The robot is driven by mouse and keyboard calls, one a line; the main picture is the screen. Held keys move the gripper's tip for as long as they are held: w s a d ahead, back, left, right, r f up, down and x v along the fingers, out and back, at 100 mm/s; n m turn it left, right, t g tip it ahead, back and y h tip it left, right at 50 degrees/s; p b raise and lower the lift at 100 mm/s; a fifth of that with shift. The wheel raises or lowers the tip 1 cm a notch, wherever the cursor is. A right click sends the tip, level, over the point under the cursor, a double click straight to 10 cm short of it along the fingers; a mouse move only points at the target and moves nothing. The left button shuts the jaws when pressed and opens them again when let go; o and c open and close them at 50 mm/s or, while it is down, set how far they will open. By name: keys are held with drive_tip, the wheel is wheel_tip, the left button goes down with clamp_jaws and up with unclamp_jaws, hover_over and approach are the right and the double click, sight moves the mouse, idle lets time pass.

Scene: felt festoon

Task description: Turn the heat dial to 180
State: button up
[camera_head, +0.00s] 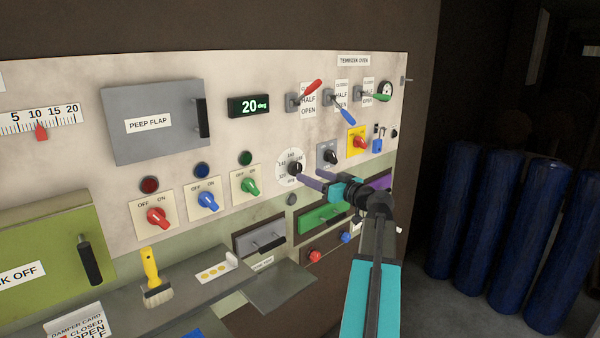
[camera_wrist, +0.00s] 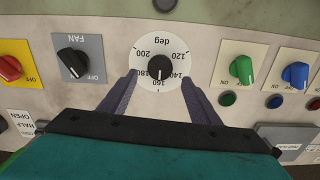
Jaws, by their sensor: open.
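The heat dial is a black knob (camera_wrist: 159,67) on a round white scale plate marked deg, with numbers from 120 to 200; the wrist view shows it upside down. Its white mark appears to point at 160. The dial plate also shows in the head view (camera_head: 289,156) on the cream panel. My gripper (camera_wrist: 158,80) is open, with one purple finger on each side of the dial plate in the wrist view. The knob lies between the fingers in the picture; I cannot tell how far the fingertips are from the panel. Nothing is held.
A green-lit display (camera_head: 249,106) reads 20 deg. Near the dial are a green switch (camera_head: 251,186) and a black FAN knob (camera_wrist: 73,63). Levers (camera_head: 345,115) sit above. A grey shelf (camera_head: 280,287) juts out below. Blue cylinders (camera_head: 500,225) stand at right.

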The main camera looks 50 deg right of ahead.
sight(297, 170)
drive_tip(key=shift+w+d+p, duration=0.2)
drive_tip(key=shift+w+p, duration=0.1)
drive_tip(key=shift+w, duration=2.75)
drive_tip(key=c, duration=0.9)
drive_tip(key=shift+s+a, duration=0.1)
drive_tip(key=shift+a, duration=0.35)
drive_tip(key=shift+c, duration=0.8)
drive_tip(key=shift+d+f, duration=0.1)
drive_tip(key=shift+d, duration=0.25)
